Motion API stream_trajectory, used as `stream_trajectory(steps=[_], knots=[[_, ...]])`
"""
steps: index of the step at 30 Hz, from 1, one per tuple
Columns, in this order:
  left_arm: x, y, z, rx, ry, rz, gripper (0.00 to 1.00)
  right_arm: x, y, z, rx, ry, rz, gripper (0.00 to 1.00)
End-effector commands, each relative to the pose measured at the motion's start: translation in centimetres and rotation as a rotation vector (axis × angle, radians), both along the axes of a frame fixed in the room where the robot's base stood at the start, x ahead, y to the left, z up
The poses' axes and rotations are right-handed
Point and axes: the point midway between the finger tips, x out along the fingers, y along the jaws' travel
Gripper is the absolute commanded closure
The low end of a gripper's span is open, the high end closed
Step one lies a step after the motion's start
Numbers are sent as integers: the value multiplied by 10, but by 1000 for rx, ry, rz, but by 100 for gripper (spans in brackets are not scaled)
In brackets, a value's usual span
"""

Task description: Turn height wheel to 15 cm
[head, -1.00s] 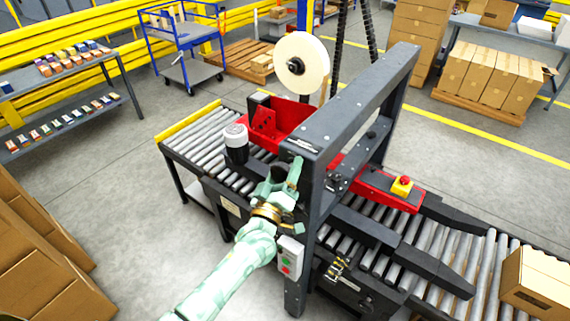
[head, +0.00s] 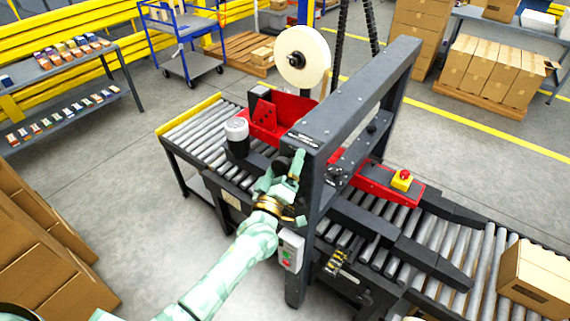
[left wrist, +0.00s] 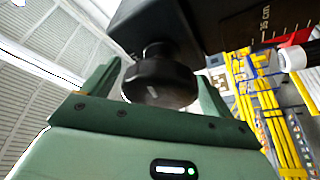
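The height wheel is a dark knob (left wrist: 160,80) on a short stem under a black block, seen in the left wrist view. In the head view the dark wheel (head: 283,163) is partly hidden by my gripper, on the near side of the machine's black frame. My left gripper (head: 280,182) is at the wheel. In the left wrist view its green fingers (left wrist: 158,88) are apart, one on each side of the knob, with gaps showing. My right gripper is not in view.
A white-topped cylinder (head: 237,130) is left of the wheel. Roller conveyors (head: 200,130) run through the machine. Cardboard boxes (head: 40,250) stand at lower left.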

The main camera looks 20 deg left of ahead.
Motion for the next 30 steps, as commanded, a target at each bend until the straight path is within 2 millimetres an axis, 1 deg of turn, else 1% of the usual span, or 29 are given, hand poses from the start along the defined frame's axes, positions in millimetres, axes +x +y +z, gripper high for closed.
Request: stream_trajectory(steps=[4, 8, 11, 18, 21, 25, 27, 30], knots=[[-3, 0, -1, 0, 1, -1, 14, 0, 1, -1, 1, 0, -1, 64], [-18, 1, -7, 0, 3, -1, 14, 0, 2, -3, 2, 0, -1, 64], [-41, 2, -14, 0, 4, 0, 14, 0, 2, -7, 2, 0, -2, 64], [-105, 5, -31, 0, 3, -1, 14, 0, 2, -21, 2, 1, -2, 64], [-127, 6, -37, 0, 3, -1, 14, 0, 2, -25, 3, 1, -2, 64], [-146, 7, -40, 0, 1, 0, 14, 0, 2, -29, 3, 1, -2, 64], [-153, 7, -42, 1, 2, -1, 14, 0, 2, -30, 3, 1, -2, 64], [-157, 8, -41, 0, 0, 0, 14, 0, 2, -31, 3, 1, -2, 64]])
